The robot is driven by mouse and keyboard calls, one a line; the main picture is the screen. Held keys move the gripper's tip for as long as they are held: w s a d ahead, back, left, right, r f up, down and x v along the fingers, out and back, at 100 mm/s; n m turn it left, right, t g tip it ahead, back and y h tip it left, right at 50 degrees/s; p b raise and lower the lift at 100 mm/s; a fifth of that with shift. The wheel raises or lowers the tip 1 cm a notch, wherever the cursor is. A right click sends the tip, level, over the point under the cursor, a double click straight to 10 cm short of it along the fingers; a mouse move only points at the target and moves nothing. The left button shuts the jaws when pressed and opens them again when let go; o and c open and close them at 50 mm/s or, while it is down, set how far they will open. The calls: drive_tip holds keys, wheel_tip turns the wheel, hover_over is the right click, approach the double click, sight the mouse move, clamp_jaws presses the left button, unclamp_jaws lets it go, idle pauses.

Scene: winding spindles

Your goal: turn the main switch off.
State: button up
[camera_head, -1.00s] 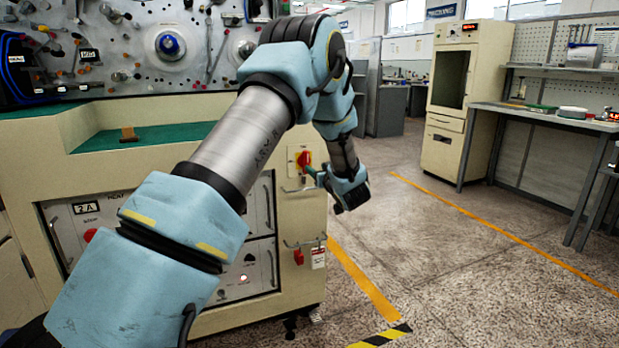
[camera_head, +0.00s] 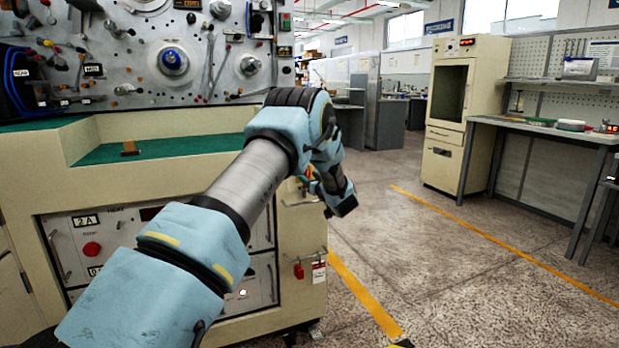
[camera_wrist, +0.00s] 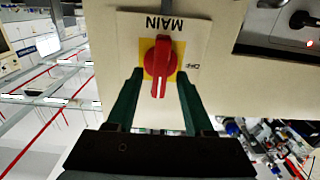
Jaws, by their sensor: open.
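The main switch (camera_wrist: 162,62) is a red knob on a yellow square, on a cream plate marked MAIN, which reads upside down in the wrist view. Its grip points down the picture, towards my palm. A small OFF mark (camera_wrist: 194,66) is to its right. My gripper (camera_wrist: 158,78) is open, with one dark green finger on each side of the knob and the tips near it. I cannot tell whether they touch it. In the head view my arm hides most of the switch, and my gripper is at the cabinet's right front.
The cream cabinet (camera_head: 60,165) has a green top recess and bar handles. A red tag-like part (camera_head: 299,271) hangs low on its front. A tall cream oven (camera_head: 461,90) and a workbench (camera_head: 545,128) stand at right. The floor (camera_head: 440,260) between is clear.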

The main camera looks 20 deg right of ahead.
clamp_jaws()
idle(0.5)
